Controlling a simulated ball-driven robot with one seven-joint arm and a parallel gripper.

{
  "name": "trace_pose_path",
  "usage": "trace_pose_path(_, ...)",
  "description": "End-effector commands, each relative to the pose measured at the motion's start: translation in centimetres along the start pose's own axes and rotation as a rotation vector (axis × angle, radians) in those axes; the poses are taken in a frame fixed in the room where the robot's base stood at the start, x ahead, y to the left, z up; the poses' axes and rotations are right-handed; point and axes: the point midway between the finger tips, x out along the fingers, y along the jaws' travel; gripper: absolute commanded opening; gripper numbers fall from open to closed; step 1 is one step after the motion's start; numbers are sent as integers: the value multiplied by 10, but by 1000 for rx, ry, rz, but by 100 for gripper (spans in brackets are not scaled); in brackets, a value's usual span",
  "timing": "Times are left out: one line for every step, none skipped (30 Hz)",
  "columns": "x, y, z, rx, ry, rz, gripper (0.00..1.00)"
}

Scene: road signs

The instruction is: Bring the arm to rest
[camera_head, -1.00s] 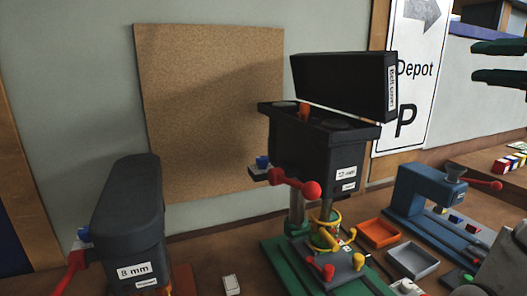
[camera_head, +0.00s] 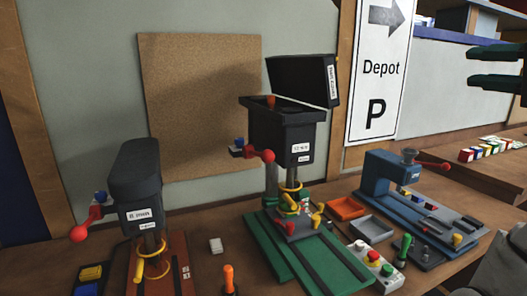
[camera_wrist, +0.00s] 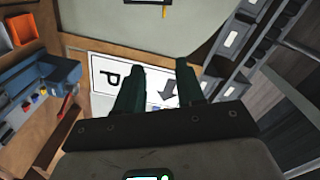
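My gripper (camera_head: 474,67) shows at the upper right edge of the head view as two dark green fingers, one above the other with a clear gap. In the wrist view the gripper (camera_wrist: 161,66) has its fingers spread with nothing held between them. Behind them lies the white Depot sign (camera_wrist: 104,72), seen sideways. The rest of the arm is mostly out of the head view; a grey part of mine shows at the lower right.
On the bench stand a black drill press (camera_head: 137,180), a second press with its lid open (camera_head: 285,130) and a blue machine (camera_head: 385,175). An orange tray (camera_head: 347,208) and a button box (camera_head: 375,266) lie nearby. The Depot sign (camera_head: 378,70) hangs behind.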

Motion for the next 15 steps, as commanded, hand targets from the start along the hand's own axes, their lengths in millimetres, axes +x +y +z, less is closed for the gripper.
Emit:
trace_pose_path(3, 7, 4, -2, -6, 12, 38)
trace_pose_path(4, 11, 6, -4, -7, 19, 38)
trace_pose_path(6, 17, 9, -5, -10, 29, 38)
trace_pose_path(8, 21, 11, -6, -11, 36, 38)
trace_pose_path(8, 24, 12, -8, -12, 44, 38)
trace_pose_path(10, 31, 15, -10, -15, 56, 38)
trace_pose_path(12, 36, 18, -13, -17, 64, 38)
trace_pose_path(13, 41, 20, -16, -19, 73, 38)
trace_pose_path(15, 50, 24, -18, -24, 88, 38)
trace_pose_path(16, 56, 27, -20, -26, 99, 38)
trace_pose_path(18, 62, 31, -24, -30, 111, 38)
trace_pose_path(20, 73, 36, -29, -35, 130, 38)
trace_pose_path(22, 81, 41, -32, -40, 144, 38)
trace_pose_path(24, 89, 45, -36, -46, 158, 38)
trace_pose_path(26, 101, 52, -43, -54, 180, 38)
